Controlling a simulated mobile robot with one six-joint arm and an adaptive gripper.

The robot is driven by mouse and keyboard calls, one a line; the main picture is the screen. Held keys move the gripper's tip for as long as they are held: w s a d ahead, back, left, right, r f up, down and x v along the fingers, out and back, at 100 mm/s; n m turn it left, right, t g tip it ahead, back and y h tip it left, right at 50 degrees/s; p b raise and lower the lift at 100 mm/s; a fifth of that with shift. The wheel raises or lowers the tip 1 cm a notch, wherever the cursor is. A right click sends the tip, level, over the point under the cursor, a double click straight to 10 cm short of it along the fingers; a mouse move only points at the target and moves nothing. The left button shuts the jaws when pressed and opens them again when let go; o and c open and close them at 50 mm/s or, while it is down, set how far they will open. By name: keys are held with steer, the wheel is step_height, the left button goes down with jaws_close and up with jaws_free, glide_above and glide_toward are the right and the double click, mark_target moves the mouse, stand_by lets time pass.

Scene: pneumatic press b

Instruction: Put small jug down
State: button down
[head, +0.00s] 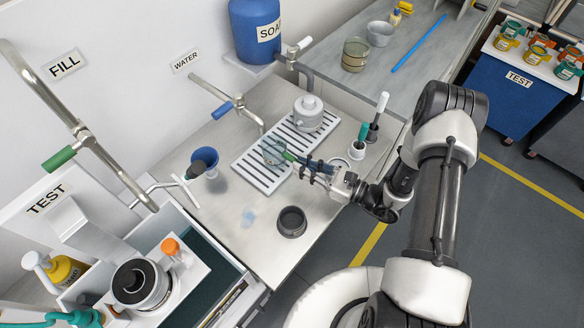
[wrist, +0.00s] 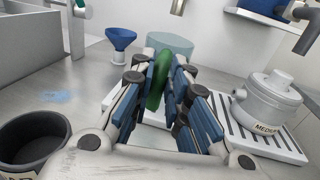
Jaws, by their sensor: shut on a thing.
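The small jug (head: 272,151) is a clear, see-through vessel with a green handle. My gripper (head: 297,163) is shut on the handle, which shows green between the fingers in the wrist view (wrist: 158,82). The jug's clear body (wrist: 171,42) stands just beyond the fingertips there, upright as far as I can see. In the head view the jug is over the left part of the white slotted drip tray (head: 262,183). I cannot tell whether its base touches the tray, as the fingers hide its lower part in the wrist view.
A grey lidded pot (head: 308,116), its label partly legible, stands on the tray's far end. A water tap (head: 240,106) reaches over from behind. A blue funnel (head: 205,165), a dark round bowl (head: 292,221) and brush holders (head: 357,149) stand nearby.

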mark_target(282, 158)
steer(key=x, duration=0.3)
steer(key=shift+w+a, duration=0.15)
steer(key=shift+a, duration=0.15)
steer(key=shift+w+a+f+b, duration=0.1)
steer(key=shift+f+b, duration=0.8)
steer(key=shift+f, duration=0.9)
steer(key=shift+f, duration=0.2)
steer(key=c, duration=1.6)
jaws_free()
steer(key=shift+r, duration=0.1)
steer(key=shift+o, duration=0.2)
steer(key=shift+r, duration=0.15)
